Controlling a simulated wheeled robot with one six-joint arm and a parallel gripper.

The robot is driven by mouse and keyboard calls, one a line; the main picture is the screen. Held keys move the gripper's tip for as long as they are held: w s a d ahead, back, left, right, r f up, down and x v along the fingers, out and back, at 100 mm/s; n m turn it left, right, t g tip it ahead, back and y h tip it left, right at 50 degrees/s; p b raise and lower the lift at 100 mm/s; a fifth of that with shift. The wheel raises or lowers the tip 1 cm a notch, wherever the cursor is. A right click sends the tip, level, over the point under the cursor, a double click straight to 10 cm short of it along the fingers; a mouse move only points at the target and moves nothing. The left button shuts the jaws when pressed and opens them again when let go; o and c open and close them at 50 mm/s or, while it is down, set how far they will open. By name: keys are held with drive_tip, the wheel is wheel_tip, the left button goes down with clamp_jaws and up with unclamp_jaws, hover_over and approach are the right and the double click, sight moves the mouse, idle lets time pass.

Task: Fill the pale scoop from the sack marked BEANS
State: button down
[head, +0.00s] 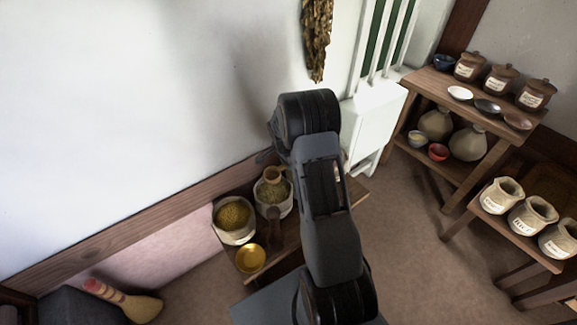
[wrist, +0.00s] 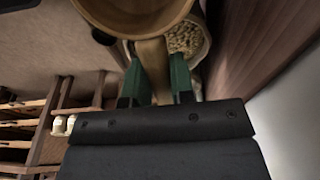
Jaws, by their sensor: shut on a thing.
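My gripper (wrist: 157,82) is shut on the handle of a pale wooden scoop (wrist: 154,55) in the wrist view. The scoop's round bowl (wrist: 118,18) is cut off by the top edge, so I cannot tell whether it holds anything. A sack of pale, bean-like pieces (wrist: 188,38) lies beyond the handle. In the head view the pale scoop (head: 272,174) shows over or in a sack with greenish contents (head: 274,207); I cannot tell if it touches them. A sack with yellow-brown contents (head: 234,234) stands to its left. No sack label is readable.
A dark scoop-like thing (head: 273,238) and a yellow bowl (head: 250,258) are in front of the sacks on a low bench (head: 291,238). My arm hides the bench's right part. A shelf (head: 425,78) with jars and bowls stands right. Floor between is clear.

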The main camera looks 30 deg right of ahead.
sight(277, 176)
drive_tip(key=shift+a+r+t+h+b, duration=0.15)
drive_tip(key=shift+h+b, duration=0.9)
drive_tip(key=shift+b, duration=1.1)
drive_tip(key=shift+f+t+h+b, duration=0.15)
drive_tip(key=shift+h+b, duration=0.9)
drive_tip(key=shift+b, duration=1.05)
drive_tip(key=shift+r+b, duration=0.1)
drive_tip(key=shift+b, duration=0.2)
